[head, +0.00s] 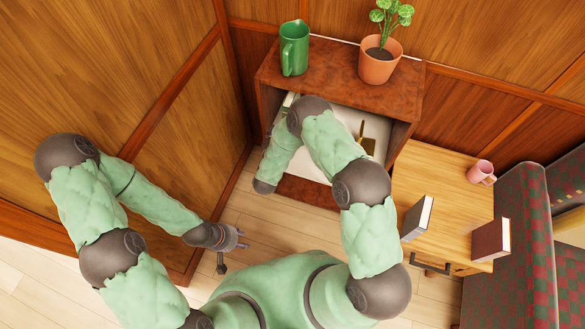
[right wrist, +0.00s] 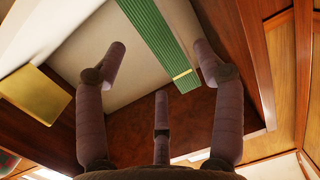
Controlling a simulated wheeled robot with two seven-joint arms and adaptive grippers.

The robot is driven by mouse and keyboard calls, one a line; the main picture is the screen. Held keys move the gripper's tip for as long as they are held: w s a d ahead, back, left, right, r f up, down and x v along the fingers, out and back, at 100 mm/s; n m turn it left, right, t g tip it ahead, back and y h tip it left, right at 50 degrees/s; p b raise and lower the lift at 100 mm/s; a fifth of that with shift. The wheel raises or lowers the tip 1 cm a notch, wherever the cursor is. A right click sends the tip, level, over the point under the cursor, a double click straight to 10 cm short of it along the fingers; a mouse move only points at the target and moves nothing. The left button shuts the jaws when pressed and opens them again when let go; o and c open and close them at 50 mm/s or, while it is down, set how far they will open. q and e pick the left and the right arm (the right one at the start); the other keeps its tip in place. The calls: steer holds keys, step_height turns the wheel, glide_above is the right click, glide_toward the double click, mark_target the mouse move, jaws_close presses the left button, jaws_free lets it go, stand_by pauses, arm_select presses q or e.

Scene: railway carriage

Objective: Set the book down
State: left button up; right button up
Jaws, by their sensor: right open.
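A green book (right wrist: 160,40) with a gold band stands in the white-lined compartment of the cabinet. In the right wrist view it lies between the spread fingers of my right gripper (right wrist: 159,68), nearer the right finger, and I see a gap on the left side. A thin green and pale strip of it seems to show in the head view (head: 289,101), mostly behind my arm. The right gripper is open; in the head view my right arm largely hides it. My left gripper (head: 233,250) hangs low over the floor at the left, its fingers apart and empty.
A gold bookend (head: 366,140) stands in the brown cabinet (head: 335,72). Patterned seats stand at the right.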

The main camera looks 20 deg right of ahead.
steer(key=s+a+f+n+g+y, duration=0.1)
steer(key=s+f+n+g+y, duration=0.1)
steer(key=s+f+g+y, duration=0.6)
steer(key=s+a+g+y, duration=0.1)
steer(key=s+g+y, duration=0.1)
steer(key=s, duration=1)
steer(key=s+a+f+n+g+y, duration=0.1)
steer(key=s+g, duration=0.3)
steer(key=s, duration=0.8)
steer(key=shift+s+a+n+y, duration=0.15)
steer(key=shift+a+n+y, duration=0.15)
steer(key=shift+a+y, duration=0.2)
